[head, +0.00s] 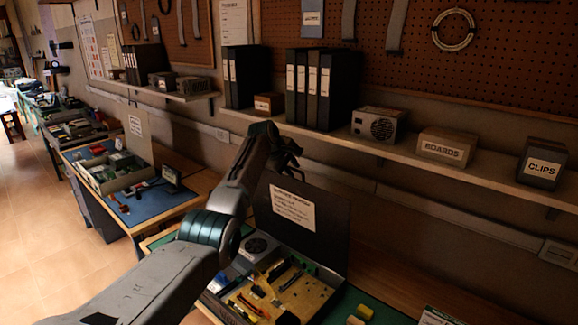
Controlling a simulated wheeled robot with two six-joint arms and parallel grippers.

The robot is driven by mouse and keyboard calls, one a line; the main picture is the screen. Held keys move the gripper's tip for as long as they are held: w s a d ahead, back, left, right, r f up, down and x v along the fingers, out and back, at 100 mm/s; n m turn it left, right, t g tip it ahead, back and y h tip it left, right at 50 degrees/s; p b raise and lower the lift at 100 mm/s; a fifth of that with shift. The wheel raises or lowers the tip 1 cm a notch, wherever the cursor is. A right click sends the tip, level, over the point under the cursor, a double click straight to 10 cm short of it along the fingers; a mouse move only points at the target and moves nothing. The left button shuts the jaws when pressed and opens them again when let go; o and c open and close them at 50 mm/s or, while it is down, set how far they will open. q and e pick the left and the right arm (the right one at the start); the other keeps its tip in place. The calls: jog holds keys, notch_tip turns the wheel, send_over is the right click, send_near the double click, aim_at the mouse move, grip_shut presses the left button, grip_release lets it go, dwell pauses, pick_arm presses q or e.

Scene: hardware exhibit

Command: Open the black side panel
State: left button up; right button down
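The black side panel (325,240) stands raised, leaning slightly back, behind a low computer case (250,285) on the bench in the head view. A white printed sheet (292,207) is on the panel's inner face. The case lies open, with a fan unit and a tan board of parts showing. My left arm crosses in front of the case's left side. My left gripper (287,152) is just above the panel's upper left corner. Its fingers are dark and small, so I cannot tell whether they touch the panel or are apart. My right gripper is out of view.
A shelf (400,146) with binders, a boards box (447,147) and a clips box (542,162) runs behind the bench. Small yellow blocks (364,312) lie right of the case. Another bench with an open case (115,172) stands at left.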

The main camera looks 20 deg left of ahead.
pick_arm(q)
jog(key=b+v, duration=0.5)
jog(key=v, duration=0.5)
jog(key=shift+s+r, duration=0.15)
jog(key=shift+r, duration=0.1)
